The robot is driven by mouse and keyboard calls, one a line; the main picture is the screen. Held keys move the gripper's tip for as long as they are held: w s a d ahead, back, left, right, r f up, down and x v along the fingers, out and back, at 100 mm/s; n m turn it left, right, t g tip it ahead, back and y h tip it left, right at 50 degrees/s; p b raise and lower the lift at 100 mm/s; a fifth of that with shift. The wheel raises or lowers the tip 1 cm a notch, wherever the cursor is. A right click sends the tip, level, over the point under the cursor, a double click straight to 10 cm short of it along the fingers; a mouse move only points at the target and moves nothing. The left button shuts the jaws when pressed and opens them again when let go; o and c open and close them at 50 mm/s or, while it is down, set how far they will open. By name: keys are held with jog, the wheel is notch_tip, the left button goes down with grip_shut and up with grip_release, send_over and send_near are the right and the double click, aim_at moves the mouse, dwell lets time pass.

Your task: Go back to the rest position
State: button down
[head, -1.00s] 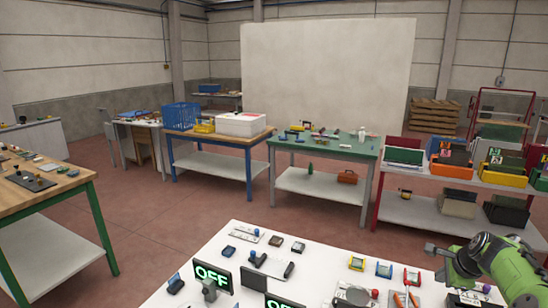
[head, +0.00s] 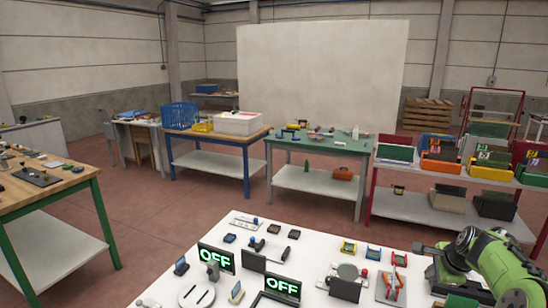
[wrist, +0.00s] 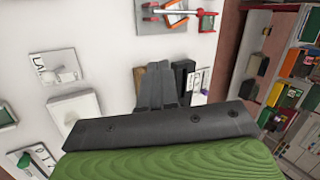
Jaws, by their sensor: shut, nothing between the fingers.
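My gripper (wrist: 157,88) shows in the wrist view with its two dark fingers together and nothing between them. It is above the white table (wrist: 100,20), over a small brown block and a dark block (wrist: 183,75). In the head view my green and grey arm reaches in at the lower right, over the right end of the white table (head: 318,240). The fingertips are not clear in the head view.
The white table holds two signs reading OFF (head: 283,289), red-handled pliers (head: 394,280) and several small devices. A shelf with coloured bins (head: 440,166) stands behind on the right. A green-topped table (head: 330,147) stands further back. Red floor between the tables is clear.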

jog(key=s+a+r+n, duration=0.3)
jog(key=a+r+n, duration=0.1)
jog(key=a, duration=0.3)
jog(key=s+a+r+n+g, duration=0.1)
jog(key=s+a+r+n, duration=0.3)
jog(key=a, duration=0.4)
jog(key=s+a+r+n, duration=0.3)
jog(key=a+r, duration=0.1)
jog(key=a, duration=0.3)
jog(key=s+a+f+n, duration=0.1)
jog(key=s+a+n, duration=0.4)
jog(key=s, duration=0.5)
jog(key=s+a+f+n, duration=0.1)
jog(key=s+a+n, duration=0.4)
jog(key=s, duration=0.6)
jog(key=shift+a+f+y, duration=0.15)
jog(key=shift+f+y, duration=0.25)
